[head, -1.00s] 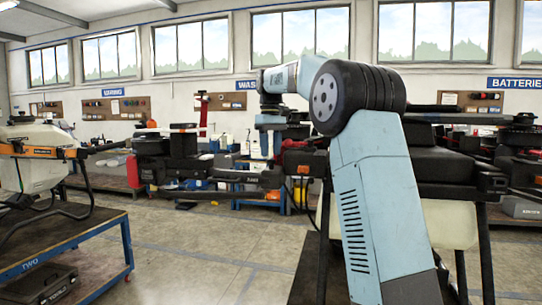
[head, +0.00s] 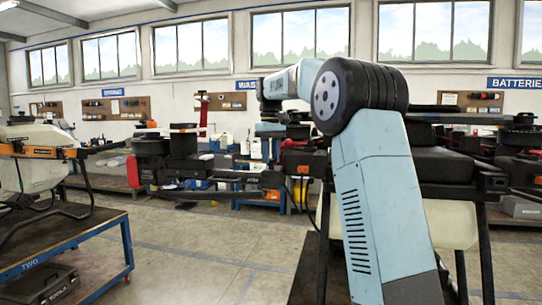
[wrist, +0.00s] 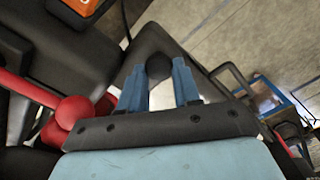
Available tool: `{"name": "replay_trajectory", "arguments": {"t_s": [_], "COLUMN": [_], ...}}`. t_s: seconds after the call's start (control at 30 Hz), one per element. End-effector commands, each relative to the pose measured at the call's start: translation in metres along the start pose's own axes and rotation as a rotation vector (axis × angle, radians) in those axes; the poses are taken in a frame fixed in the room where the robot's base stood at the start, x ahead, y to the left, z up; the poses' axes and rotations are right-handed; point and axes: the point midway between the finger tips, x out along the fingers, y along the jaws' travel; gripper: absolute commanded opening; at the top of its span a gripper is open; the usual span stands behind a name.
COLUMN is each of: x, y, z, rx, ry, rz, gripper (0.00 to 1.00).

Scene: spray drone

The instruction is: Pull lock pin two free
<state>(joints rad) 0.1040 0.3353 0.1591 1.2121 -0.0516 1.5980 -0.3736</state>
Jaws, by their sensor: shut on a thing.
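My gripper (wrist: 159,72) has two blue fingers in the wrist view, shut on a round black knob (wrist: 158,66), which appears to be the head of lock pin two. The pin's shank is hidden, so I cannot tell how far it sits in its hole. Dark drone arm parts (wrist: 165,40) lie behind the knob. In the head view my gripper is small beside the drone's folded arm (head: 225,176), and the pin cannot be made out there.
A red ball-ended lever (wrist: 72,112) is close to the left of my gripper. The drone's pale tank (head: 450,223) stands to the right of my arm. A blue-framed cart (head: 75,245) holds another drone at left. Open floor (head: 200,245) lies between.

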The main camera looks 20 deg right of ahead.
Motion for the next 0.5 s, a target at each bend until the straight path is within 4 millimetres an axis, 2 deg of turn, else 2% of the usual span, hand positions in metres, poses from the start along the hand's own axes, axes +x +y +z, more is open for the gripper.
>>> {"name": "replay_trajectory", "arguments": {"t_s": [0.37, 0.5], "x": [-0.002, -0.013], "y": [0.001, 0.001], "z": [0.000, -0.001], "rx": [0.001, 0.001], "ry": [0.001, 0.002], "rz": [0.001, 0.001], "gripper": [0.00, 0.00]}}
